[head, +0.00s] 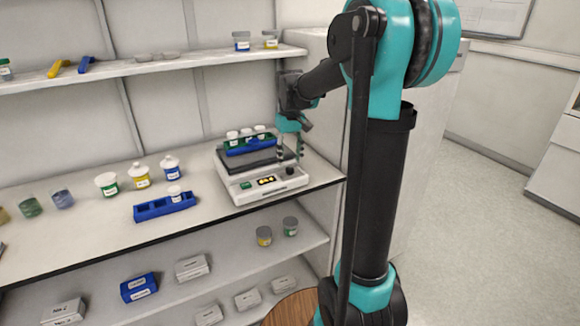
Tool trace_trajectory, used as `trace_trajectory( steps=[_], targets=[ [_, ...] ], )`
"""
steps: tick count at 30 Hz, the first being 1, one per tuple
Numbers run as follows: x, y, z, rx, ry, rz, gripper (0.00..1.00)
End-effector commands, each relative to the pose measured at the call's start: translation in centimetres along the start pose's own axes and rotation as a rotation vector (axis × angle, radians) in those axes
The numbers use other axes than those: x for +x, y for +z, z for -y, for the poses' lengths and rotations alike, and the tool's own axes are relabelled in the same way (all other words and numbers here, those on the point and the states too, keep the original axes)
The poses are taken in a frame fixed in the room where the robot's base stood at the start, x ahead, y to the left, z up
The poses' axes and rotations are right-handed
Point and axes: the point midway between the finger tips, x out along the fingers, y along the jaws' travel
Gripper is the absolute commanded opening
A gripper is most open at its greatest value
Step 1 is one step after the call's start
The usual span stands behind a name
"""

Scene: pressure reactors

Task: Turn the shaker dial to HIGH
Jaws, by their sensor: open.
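The shaker (235,190) is a white box with a dark top plate, standing at the right end of the bench. Its front panel has a green button (246,185), a small dark display (267,180) with yellow marks, and a dark dial (290,171) at the right. My gripper (289,158) points down just above and behind the dial, with its fingers apart and nothing seen between them. I cannot tell whether a finger touches the dial. The dial's setting is too small to read.
A blue rack (250,148) with several white-capped vials sits on the shaker. Another blue rack (150,212) with one vial stands left of it. Jars, including a green-labelled one (107,185), stand farther left. An upper shelf (150,67) runs above. Bench space before the shaker is clear.

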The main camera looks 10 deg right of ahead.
Motion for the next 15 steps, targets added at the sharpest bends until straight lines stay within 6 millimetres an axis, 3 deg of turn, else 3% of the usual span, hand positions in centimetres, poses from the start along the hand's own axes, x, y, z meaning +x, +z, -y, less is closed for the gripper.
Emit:
trace_trajectory(
  steps=[6,15],
  targets=[
    [2.8,0.0,0.0,0.0,0.0,0.0,0.46],
    [3.6,0.0,0.0,0.0,0.0,0.0,0.46]
  ],
)
